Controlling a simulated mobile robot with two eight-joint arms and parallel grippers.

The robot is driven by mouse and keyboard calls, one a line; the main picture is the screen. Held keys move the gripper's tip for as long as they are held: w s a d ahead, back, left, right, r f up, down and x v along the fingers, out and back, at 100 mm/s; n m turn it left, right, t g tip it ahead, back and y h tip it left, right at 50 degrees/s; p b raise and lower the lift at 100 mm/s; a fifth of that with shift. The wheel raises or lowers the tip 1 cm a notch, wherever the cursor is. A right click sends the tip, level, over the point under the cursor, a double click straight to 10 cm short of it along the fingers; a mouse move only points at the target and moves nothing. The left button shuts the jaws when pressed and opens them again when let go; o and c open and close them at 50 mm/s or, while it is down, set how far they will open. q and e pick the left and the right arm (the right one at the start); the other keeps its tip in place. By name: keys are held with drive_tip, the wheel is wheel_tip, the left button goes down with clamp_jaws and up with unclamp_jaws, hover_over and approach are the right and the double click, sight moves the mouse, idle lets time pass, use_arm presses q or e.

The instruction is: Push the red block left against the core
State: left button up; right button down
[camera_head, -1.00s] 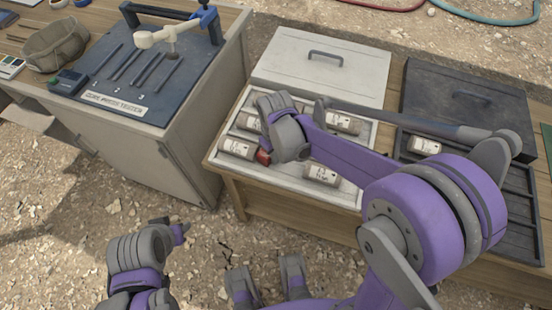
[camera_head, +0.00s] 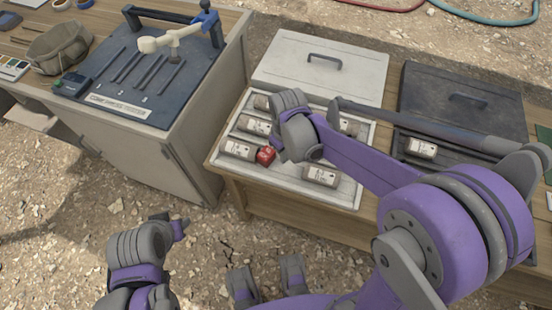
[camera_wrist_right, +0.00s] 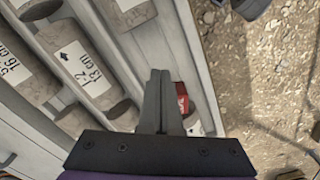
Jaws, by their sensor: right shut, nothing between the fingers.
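The red block (camera_head: 266,155) lies in the light core tray (camera_head: 287,184), at the right end of a pale labelled core (camera_head: 239,150) in the front row. The two look very close; I cannot tell whether they touch. My right gripper (camera_head: 283,150) is shut and empty, just right of and above the block. In the right wrist view, the shut fingers (camera_wrist_right: 160,85) partly cover the red block (camera_wrist_right: 181,98), which shows at their right side near the tray wall. My left gripper (camera_head: 180,229) is low at the left, away from the tray; its jaw state is unclear.
Another core (camera_head: 321,176) lies to the right in the front row, with several more behind. A white lid (camera_head: 318,70) stands behind the tray. A dark tray (camera_head: 480,185) is to the right, partly behind my arm. A press cabinet (camera_head: 140,150) stands left, across a gap.

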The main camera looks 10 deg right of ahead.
wheel_tip(320, 180, up, 7)
drive_tip(key=p, duration=0.4)
drive_tip(key=shift+f, duration=0.2)
